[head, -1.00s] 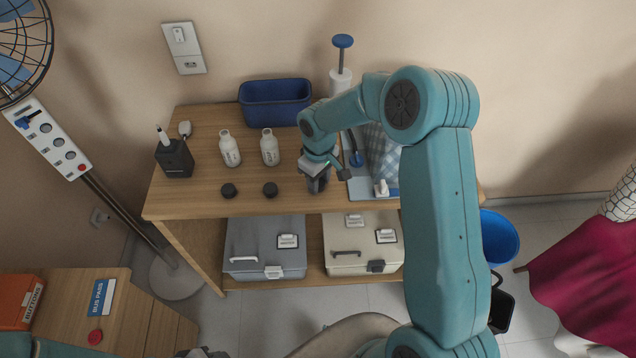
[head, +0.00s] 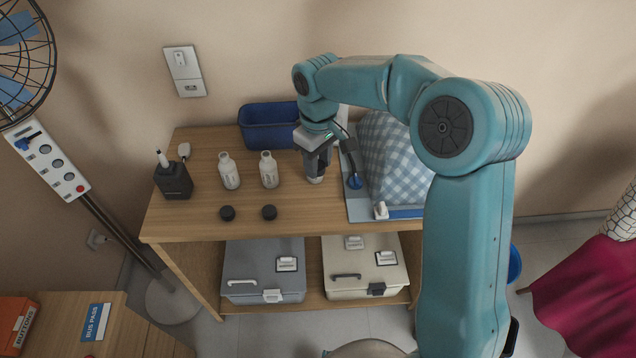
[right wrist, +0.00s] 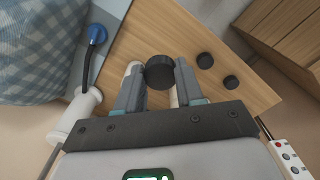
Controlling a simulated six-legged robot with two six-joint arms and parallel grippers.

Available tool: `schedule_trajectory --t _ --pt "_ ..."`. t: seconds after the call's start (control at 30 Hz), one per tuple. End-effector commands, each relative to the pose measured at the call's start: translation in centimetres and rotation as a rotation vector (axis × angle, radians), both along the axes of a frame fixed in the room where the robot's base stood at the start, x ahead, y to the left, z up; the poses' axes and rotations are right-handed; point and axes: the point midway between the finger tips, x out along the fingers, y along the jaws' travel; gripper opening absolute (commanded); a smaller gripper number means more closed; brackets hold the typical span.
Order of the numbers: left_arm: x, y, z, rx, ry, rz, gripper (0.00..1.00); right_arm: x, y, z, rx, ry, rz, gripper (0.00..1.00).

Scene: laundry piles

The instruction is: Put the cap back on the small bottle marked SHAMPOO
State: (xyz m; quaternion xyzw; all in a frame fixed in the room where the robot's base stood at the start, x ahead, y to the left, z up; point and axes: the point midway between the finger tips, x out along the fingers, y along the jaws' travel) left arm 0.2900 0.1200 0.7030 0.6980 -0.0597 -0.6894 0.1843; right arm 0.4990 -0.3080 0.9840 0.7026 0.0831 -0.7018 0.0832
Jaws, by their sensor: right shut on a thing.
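My right gripper (head: 314,172) is over the shelf unit's top, right of two small white bottles (head: 228,170) (head: 269,169). In the right wrist view its fingers are shut on a dark round cap (right wrist: 160,72). A white piece, apparently a third small bottle (head: 316,180), shows just under the fingertips, mostly hidden by the gripper. I cannot tell whether the held cap touches it. Two more dark caps (head: 227,213) (head: 269,212) lie in front of the two open bottles. I cannot read SHAMPOO on any bottle. My left gripper is not in view.
A blue bin (head: 268,126) stands behind the bottles. A dark holder (head: 173,180) stands at left. A checked cloth bundle (head: 392,165) and a blue-headed tool (head: 354,182) lie close on the right.

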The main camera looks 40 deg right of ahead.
Motion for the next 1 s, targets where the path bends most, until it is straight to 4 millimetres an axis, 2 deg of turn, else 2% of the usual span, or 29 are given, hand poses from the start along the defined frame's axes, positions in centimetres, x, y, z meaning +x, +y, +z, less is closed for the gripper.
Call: schedule_trajectory --t 0.1,0.3,0.7,0.73,0.8,0.83,0.93,1.0 --pt "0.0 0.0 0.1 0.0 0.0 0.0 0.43 0.1 0.0 2.5 0.0 -0.003 0.0 0.09" --pt "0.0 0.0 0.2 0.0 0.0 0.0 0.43 0.0 0.0 4.7 0.0 -0.001 0.0 0.09" --pt "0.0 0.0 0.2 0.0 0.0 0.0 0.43 0.0 0.0 5.1 0.0 0.001 0.0 0.09" --pt "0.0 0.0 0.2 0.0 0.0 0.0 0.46 0.0 0.0 5.1 0.0 0.001 0.0 0.09" --pt "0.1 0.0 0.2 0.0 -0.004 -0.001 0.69 0.1 0.1 5.1 0.0 0.001 0.002 0.09" --pt "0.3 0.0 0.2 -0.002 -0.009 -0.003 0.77 0.1 0.2 5.1 0.0 0.001 0.007 0.09" --pt "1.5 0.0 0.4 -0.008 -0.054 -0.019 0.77 0.7 0.8 5.1 0.001 0.001 0.039 0.09" --pt "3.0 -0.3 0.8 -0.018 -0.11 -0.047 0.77 1.5 1.7 5.1 0.002 -0.001 0.082 0.09"
